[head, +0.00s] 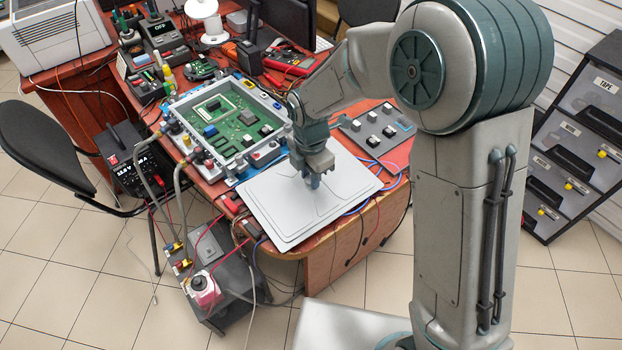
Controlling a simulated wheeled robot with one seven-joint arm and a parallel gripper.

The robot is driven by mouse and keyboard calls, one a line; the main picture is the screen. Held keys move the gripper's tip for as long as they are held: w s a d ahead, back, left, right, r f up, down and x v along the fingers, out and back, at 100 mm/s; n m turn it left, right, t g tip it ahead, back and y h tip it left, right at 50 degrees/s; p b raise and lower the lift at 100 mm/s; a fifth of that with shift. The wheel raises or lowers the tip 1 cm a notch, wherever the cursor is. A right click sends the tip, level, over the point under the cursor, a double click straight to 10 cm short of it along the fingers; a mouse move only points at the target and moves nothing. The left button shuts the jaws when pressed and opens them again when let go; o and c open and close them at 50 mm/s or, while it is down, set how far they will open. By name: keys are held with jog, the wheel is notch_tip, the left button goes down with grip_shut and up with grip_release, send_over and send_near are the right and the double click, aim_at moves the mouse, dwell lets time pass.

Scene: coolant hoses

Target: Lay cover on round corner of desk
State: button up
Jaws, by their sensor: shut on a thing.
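The cover (278,212) is a flat light-grey panel with rounded corners and a shallow raised outline. It shows in the head view at the near rounded corner of the red-brown desk (322,238). It lies at or just above the desk top; I cannot tell whether it rests fully on it. Its near left edge reaches the desk edge. My gripper (313,182) points down at the middle of the cover and is shut on it. The fingertips and the grip point are small and partly hidden by the gripper body.
A fixture with a green circuit board (230,122) stands just behind the cover. A grey plate with black blocks (378,130) lies to its right, with blue and red cables beside it. A grey unit with a pink-red container (204,287) and hoses stands on the floor at left.

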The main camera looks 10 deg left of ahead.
jog(key=shift+f, duration=0.95)
jog(key=shift+f, duration=0.1)
jog(key=o, duration=1)
jog(key=shift+c, duration=0.2)
notch_tip(320, 180, up, 12)
jog(key=shift+p, duration=0.4)
